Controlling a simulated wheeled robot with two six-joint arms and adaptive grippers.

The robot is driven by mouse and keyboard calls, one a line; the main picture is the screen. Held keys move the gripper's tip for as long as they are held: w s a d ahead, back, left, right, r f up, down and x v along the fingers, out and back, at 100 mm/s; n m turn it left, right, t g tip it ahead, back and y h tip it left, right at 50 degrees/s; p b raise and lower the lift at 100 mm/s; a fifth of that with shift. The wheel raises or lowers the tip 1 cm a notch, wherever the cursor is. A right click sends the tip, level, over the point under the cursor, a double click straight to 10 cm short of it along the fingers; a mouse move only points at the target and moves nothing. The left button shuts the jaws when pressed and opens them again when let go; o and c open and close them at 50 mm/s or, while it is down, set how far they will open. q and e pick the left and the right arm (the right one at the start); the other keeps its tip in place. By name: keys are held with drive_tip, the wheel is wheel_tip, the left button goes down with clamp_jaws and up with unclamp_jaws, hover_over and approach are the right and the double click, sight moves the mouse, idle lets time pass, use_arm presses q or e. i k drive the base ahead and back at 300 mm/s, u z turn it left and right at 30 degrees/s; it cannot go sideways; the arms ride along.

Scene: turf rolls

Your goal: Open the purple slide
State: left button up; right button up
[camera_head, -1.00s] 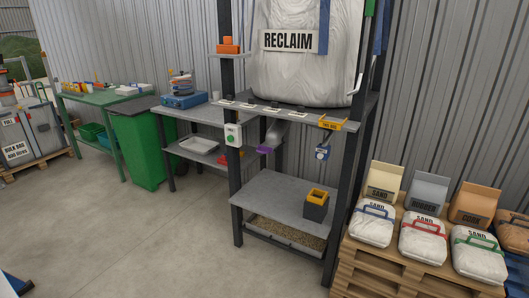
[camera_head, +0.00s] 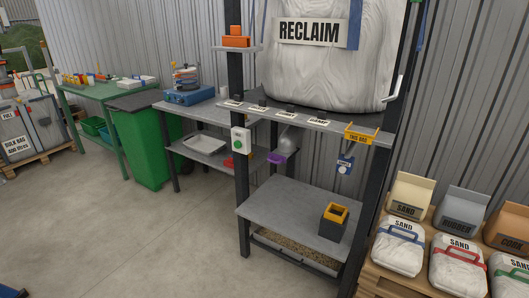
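The purple slide (camera_head: 276,159) is a small purple piece at the lower end of a grey spout (camera_head: 288,143). It sits under the labelled shelf (camera_head: 312,122) of the dark-framed stand, below the large white RECLAIM bag (camera_head: 330,70). The slide is small in view, and I cannot tell how far it is in or out. Neither of my grippers shows. A small blue part is cut off at the lower left edge, and I cannot tell what it is.
A grey lower shelf (camera_head: 295,215) holds a dark box with a yellow rim (camera_head: 334,222). A green button box (camera_head: 241,141) is on the left post. A pallet (camera_head: 385,268) with sand bags stands at the right. The floor (camera_head: 130,235) in front and left is clear.

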sight(282, 157)
drive_tip(key=z, duration=0.5)
drive_tip(key=i, duration=1.3)
drive_tip(key=z, duration=0.7)
